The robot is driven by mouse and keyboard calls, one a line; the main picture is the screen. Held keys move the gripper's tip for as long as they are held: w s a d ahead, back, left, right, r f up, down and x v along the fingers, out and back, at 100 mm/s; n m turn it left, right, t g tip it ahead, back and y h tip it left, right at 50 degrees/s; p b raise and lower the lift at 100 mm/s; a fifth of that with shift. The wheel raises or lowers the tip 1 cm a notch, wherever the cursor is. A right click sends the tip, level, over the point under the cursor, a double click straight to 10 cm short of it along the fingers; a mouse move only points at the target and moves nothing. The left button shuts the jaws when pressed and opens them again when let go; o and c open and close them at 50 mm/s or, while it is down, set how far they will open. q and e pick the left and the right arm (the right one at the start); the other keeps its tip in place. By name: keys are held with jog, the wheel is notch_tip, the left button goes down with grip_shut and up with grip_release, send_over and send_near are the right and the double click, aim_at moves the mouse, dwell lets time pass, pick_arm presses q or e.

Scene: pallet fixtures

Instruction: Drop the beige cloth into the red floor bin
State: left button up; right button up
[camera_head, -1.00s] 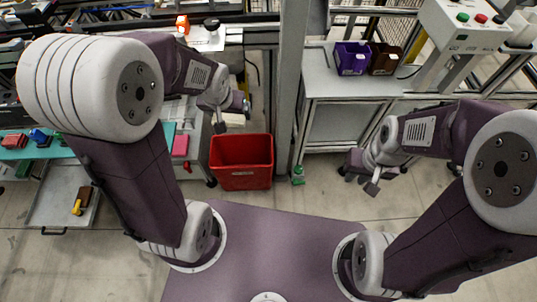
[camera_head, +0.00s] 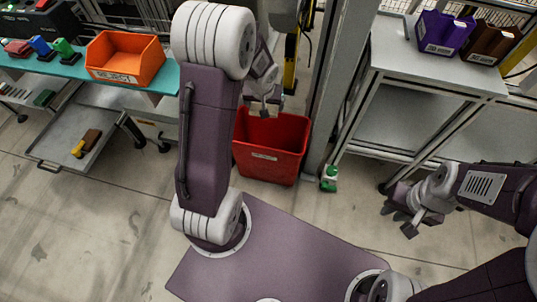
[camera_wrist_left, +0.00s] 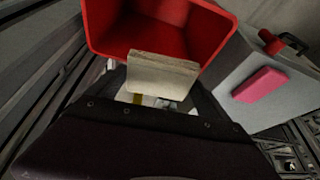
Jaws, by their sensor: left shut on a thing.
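The red floor bin (camera_head: 270,165) stands on the floor ahead of my base, and its open mouth also shows in the left wrist view (camera_wrist_left: 112,30). My left gripper (camera_head: 264,106) is over the bin's far part in the head view, partly behind my own arm. In the left wrist view it is shut on the beige cloth (camera_wrist_left: 162,74), a pale flat piece in front of the bin's opening.
An orange reject bin (camera_head: 125,60) sits on a teal shelf at the left. Purple (camera_head: 444,33) and brown (camera_head: 492,40) bins stand on a grey table. A green bottle (camera_head: 329,178) is by the post. A pink block (camera_wrist_left: 260,84) lies on a grey surface.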

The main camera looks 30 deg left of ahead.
pick_arm(q)
notch_tip(320, 180, down, 6)
jog(key=b, duration=0.5)
jog(key=o, duration=1.2)
jog(key=p+v, duration=0.5)
jog(key=v, duration=0.4)
jog(key=shift+r, duration=0.1)
